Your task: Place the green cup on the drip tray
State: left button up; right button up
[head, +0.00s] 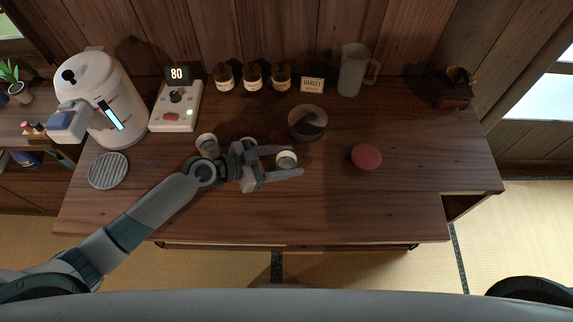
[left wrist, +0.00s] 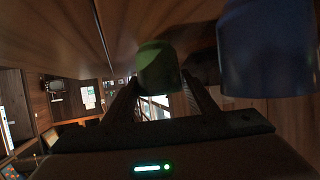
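The green cup (left wrist: 158,66) shows between my two fingers in the left wrist view. In the head view a cup with a pale inside (head: 286,159) stands on the table between the same fingers. My left gripper (head: 288,161) is open around it, one finger on each side; firm contact does not show. The fingers also show in the left wrist view (left wrist: 160,92). The drip tray (head: 108,171), a round grey slatted disc, lies bare at the table's left, in front of the white machine. My right gripper is out of view.
A second cup (head: 207,145) stands close beside my left wrist; a dark blue cup (left wrist: 265,50) looms at right in the wrist view. A bowl (head: 307,122) is just behind the gripper. The white machine (head: 100,100) overhangs near the tray.

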aim_at(288, 154)
pick_arm(q)
jog(key=c, duration=0.7)
jog(key=shift+r, duration=0.15)
jog(key=shift+c, duration=0.2)
jog(key=shift+r, duration=0.45)
jog(key=r, duration=0.2)
jog(key=r+b, duration=0.1)
jog(key=shift+s+d+r, duration=0.1)
jog(key=shift+s+d, duration=0.15)
jog(key=s+d+r+b, duration=0.1)
jog(key=s+d+r, duration=0.5)
jog(key=s+d, duration=0.1)
jog(key=shift+s+r, duration=0.35)
jog(key=shift+s, duration=0.3)
jog(key=shift+d, duration=0.1)
